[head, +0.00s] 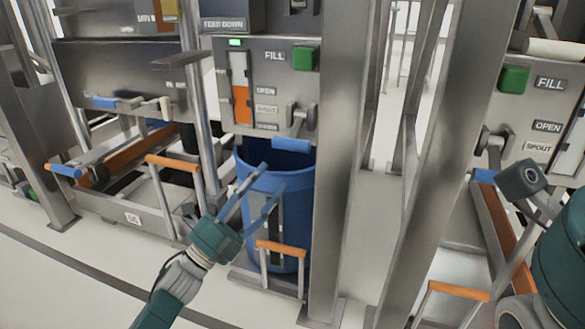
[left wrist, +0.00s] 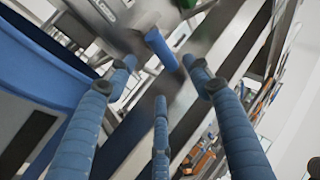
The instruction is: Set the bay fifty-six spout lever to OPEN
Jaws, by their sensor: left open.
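A spout lever with a blue handle (head: 291,145) hangs from a pivot on the centre bay's panel, below and right of its OPEN and SPOUT labels. The bay number is not readable. My left gripper (head: 268,182) is open and empty in front of the blue bin, below and left of the handle and apart from it. In the left wrist view the blue handle (left wrist: 161,49) shows beyond the spread fingers (left wrist: 160,72), with nothing between them. My right arm is at the right edge; its fingers do not show.
The blue bin (head: 255,180) stands under the centre panel, with an orange-topped cart handle (head: 281,248) in front. A thick steel post (head: 343,150) stands right of the lever. Another bay with a green FILL button (head: 514,79) is at right. Pale floor lies in front.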

